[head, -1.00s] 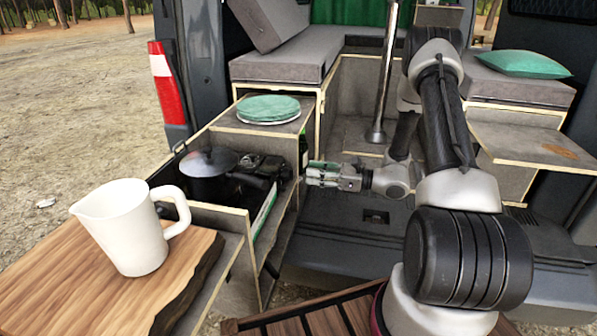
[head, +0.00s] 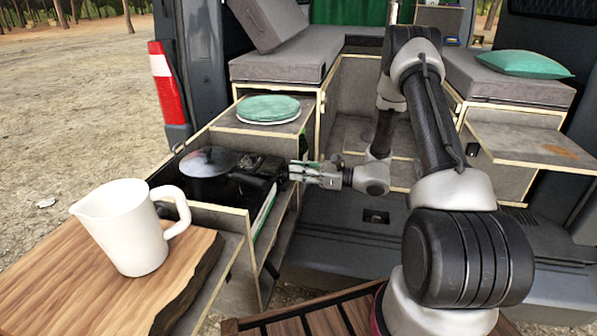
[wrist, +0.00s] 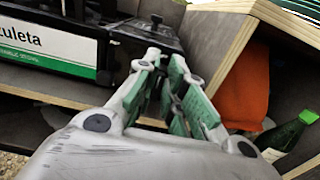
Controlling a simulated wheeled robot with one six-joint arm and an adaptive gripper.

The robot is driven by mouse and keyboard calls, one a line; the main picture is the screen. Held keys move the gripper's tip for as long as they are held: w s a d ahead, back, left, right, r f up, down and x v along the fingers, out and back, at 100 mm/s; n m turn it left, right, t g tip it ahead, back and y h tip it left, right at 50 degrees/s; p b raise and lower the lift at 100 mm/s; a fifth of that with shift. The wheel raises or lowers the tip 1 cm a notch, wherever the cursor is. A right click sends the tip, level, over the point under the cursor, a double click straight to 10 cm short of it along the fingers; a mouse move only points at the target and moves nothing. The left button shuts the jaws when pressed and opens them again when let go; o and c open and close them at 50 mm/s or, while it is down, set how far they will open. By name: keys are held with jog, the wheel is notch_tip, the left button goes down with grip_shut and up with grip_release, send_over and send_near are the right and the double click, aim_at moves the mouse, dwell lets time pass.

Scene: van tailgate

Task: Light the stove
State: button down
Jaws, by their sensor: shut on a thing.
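The black camp stove (head: 262,168) sits in the pull-out drawer of the van kitchen. A dark pot (head: 207,163) with a lid stands at its left. In the wrist view the stove's white and green label (wrist: 45,48) is at the upper left, and its black right end (wrist: 150,32) is ahead of my fingers. My gripper (head: 292,172) reaches in from the right to the stove's right end. In the wrist view my gripper (wrist: 164,62) has its green-padded fingers closed at the stove's knob, which the fingertips mostly hide. No flame is visible.
A white jug (head: 135,235) stands on a wooden board (head: 188,270) at the front left. Green plates (head: 268,108) lie on the cabinet behind the stove. In the wrist view an orange item (wrist: 245,92) and a green bottle (wrist: 285,138) lie in the compartment at right.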

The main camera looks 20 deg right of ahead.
jog(key=shift+n, duration=0.3)
jog(key=n, duration=0.3)
jog(key=s+n, duration=0.1)
jog(key=n, duration=0.1)
jog(key=shift+a+f+n, duration=0.1)
jog(key=shift+a+n, duration=0.15)
jog(key=shift+n, duration=0.05)
jog(key=n, duration=0.6)
jog(key=shift+s+a+f, duration=0.15)
jog(key=shift+s+f, duration=0.1)
jog(key=shift+f, duration=0.15)
jog(key=n, duration=0.3)
jog(key=f+n, duration=0.1)
jog(key=n, duration=0.2)
jog(key=shift+s+n, duration=0.1)
jog(key=shift+n, duration=0.2)
jog(key=n, duration=0.2)
jog(key=f+n, duration=0.1)
jog(key=n, duration=0.2)
jog(key=shift+n, duration=0.3)
jog(key=c, duration=1.5)
grip_release()
